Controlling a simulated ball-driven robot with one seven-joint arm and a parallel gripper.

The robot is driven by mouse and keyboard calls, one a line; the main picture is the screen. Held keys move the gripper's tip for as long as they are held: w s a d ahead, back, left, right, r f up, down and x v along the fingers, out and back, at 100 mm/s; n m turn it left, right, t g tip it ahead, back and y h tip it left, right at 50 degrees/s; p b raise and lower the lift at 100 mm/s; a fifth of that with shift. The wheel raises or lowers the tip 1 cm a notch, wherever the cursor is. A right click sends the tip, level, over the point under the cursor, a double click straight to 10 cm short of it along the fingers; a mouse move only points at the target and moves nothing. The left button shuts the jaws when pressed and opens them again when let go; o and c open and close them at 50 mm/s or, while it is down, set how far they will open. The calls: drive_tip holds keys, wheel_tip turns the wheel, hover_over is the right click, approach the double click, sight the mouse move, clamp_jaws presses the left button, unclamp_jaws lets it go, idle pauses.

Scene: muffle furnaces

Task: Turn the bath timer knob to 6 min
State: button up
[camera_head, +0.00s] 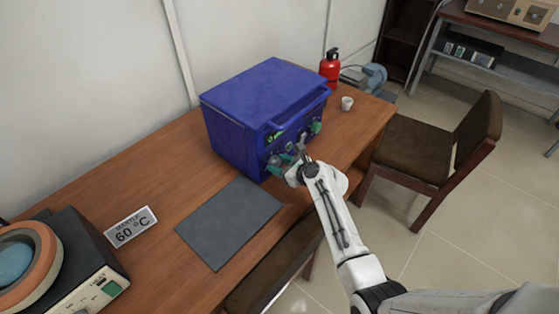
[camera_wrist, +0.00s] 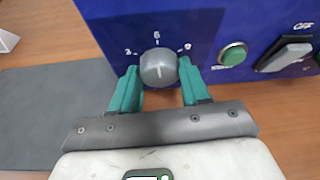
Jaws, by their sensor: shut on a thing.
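The blue bath (camera_head: 232,135) stands on the wooden table, its front panel facing my arm. In the wrist view, the grey round timer knob (camera_wrist: 158,60) sits on the blue panel. White marks around it read 3 at left, 6 at top and 9 at right. A pale line on the knob looks roughly upright, but its exact setting is hard to tell. My gripper (camera_wrist: 159,73) has its teal fingers shut on the knob's two sides. In the head view, my gripper (camera_head: 285,165) is at the panel's lower left, and it hides the knob there.
A green button (camera_wrist: 232,54) and a grey switch (camera_wrist: 285,55) are right of the knob. A dark mat (camera_head: 230,220) lies before the bath, with a 60 °C sign (camera_head: 130,227) further left. A white cup (camera_head: 347,103) and red extinguisher (camera_head: 330,70) stand beyond.

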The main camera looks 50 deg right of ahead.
drive_tip(key=shift+m, duration=0.3)
drive_tip(key=o, duration=1.1)
drive_tip(key=shift+c, duration=0.2)
drive_tip(key=v, duration=1)
drive_tip(key=shift+s+d+r, duration=0.15)
drive_tip(key=shift+s+r, duration=0.05)
drive_tip(key=shift+s, duration=0.15)
